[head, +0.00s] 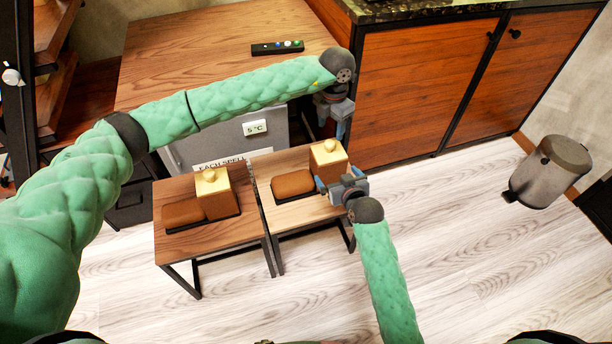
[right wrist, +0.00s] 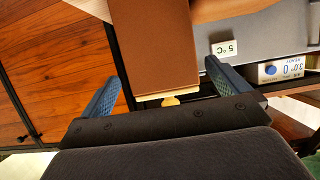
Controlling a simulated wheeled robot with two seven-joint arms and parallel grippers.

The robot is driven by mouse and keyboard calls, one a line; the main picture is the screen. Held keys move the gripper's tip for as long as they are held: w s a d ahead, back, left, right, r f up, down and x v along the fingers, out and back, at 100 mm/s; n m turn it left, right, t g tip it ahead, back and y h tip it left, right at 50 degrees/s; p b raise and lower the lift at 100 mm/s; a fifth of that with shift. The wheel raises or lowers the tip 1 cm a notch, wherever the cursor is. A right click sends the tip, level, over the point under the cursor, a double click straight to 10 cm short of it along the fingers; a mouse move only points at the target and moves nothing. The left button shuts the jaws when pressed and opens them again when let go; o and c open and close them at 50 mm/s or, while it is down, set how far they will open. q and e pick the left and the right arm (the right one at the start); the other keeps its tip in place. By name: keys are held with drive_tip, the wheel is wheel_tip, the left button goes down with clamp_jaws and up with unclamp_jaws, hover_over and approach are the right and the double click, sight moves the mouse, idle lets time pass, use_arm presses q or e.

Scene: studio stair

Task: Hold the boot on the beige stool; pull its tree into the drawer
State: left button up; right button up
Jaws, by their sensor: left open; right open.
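The beige stool (head: 300,217) stands right of a darker brown stool. On it is a brown boot (head: 293,184), upright, toe to the left, on a dark base. Its tree (head: 329,149) shows as a pale cap with a round knob at the boot top. My right gripper (head: 335,181) is open at the boot shaft's right side. In the right wrist view the shaft (right wrist: 154,45) shows between the open fingers, the tree's knob (right wrist: 170,101) near the palm; contact cannot be told. My left gripper (head: 337,128) is open and empty, above and behind the boot. I cannot clearly identify the drawer.
The brown stool (head: 208,245) holds a similar boot (head: 215,203) with a tree. Behind stand a grey unit (head: 207,150) with a 5 °C label and a wooden top (head: 190,55). A wooden cabinet (head: 425,95) is at the back right, a bin (head: 548,172) far right.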

sight(333, 171)
drive_tip(key=shift+x, duration=3.55)
drive_tip(key=shift+f, duration=0.1)
